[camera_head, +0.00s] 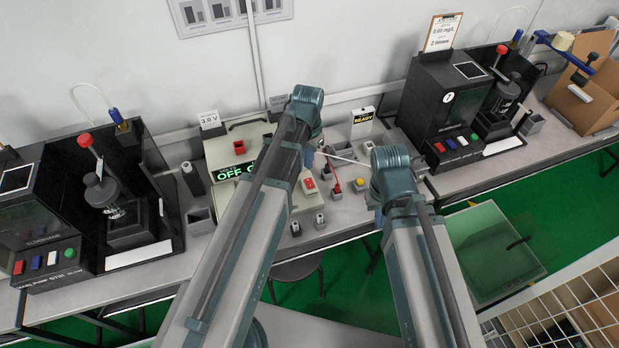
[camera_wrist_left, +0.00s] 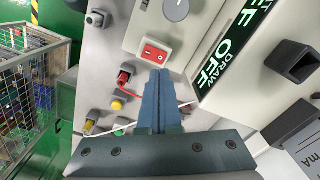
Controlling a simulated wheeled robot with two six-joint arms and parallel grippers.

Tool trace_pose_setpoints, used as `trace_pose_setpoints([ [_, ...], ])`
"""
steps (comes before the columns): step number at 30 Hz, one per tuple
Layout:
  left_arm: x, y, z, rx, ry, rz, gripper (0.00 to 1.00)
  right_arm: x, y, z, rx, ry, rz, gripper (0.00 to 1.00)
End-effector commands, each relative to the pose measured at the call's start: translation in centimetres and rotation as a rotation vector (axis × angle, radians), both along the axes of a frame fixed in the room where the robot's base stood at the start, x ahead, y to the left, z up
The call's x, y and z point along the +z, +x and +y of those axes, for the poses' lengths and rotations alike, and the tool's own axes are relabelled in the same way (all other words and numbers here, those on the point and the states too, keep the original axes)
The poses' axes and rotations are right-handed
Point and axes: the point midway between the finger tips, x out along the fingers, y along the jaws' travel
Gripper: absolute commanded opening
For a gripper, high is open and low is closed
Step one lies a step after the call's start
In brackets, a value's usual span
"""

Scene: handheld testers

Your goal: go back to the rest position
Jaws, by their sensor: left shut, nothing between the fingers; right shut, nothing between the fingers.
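My left gripper (camera_wrist_left: 160,105) shows in the left wrist view with its two fingers together and nothing between them. It is above the grey bench panel, beside a red rocker switch (camera_wrist_left: 153,52). The rocker switch also shows in the head view (camera_head: 310,185), right of my left arm.
Black testers stand at left (camera_head: 60,200) and right (camera_head: 447,100). A wire cage (camera_wrist_left: 28,95) and green floor lie beyond the bench edge.

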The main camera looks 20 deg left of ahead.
Motion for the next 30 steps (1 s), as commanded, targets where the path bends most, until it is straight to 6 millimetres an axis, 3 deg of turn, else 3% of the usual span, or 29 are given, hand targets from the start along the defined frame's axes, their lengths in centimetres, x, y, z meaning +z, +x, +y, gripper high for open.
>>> trace_pose_setpoints([
  [3,0.9,0.0,0.0,0.000,0.000,0.000,0.00,0.9,0.0,0.0,0.000,0.000,0.000,0.00],
  [20,0.8,-0.6,-0.5,0.002,0.003,0.002,0.00,0.8,0.0,0.0,0.000,0.000,0.000,0.00],
  [23,0.8,-3.3,-2.9,0.014,0.018,0.009,0.00,0.8,0.0,0.0,0.000,0.000,0.000,0.00],
  [27,0.8,-8.5,-6.9,0.053,0.056,0.019,0.00,0.8,0.0,0.0,0.000,0.000,0.000,0.00],
  [30,0.9,-11.5,-8.8,0.083,0.081,0.021,0.00,0.8,0.0,0.0,0.000,0.000,0.000,0.00],
])
